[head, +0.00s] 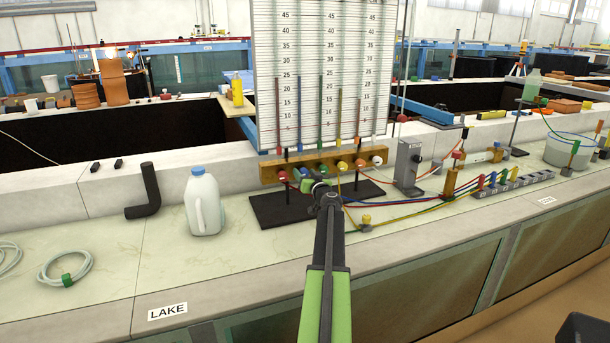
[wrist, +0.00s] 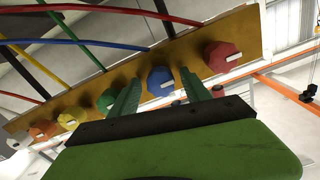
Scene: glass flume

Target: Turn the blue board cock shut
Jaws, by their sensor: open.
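The blue board cock (wrist: 159,77) is a round knob with a white mark, on the ochre board in the wrist view. Its mark lies roughly along the board's length. My open gripper (wrist: 161,88) has one green finger on each side of it in that view, with gaps showing. I cannot tell whether the fingertips reach around the knob. The red cock (wrist: 221,56) is right of it and the green cock (wrist: 107,99) left. In the head view my gripper (head: 312,186) is at the front of the wooden board (head: 326,161) and largely hides the blue cock.
Yellow (head: 342,166), orange-red and white cocks continue along the board below the tall scale panel (head: 320,60). A white jug (head: 203,203) and black bent pipe (head: 147,190) stand left. A grey box (head: 408,165) and coloured tubes (head: 405,215) lie right.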

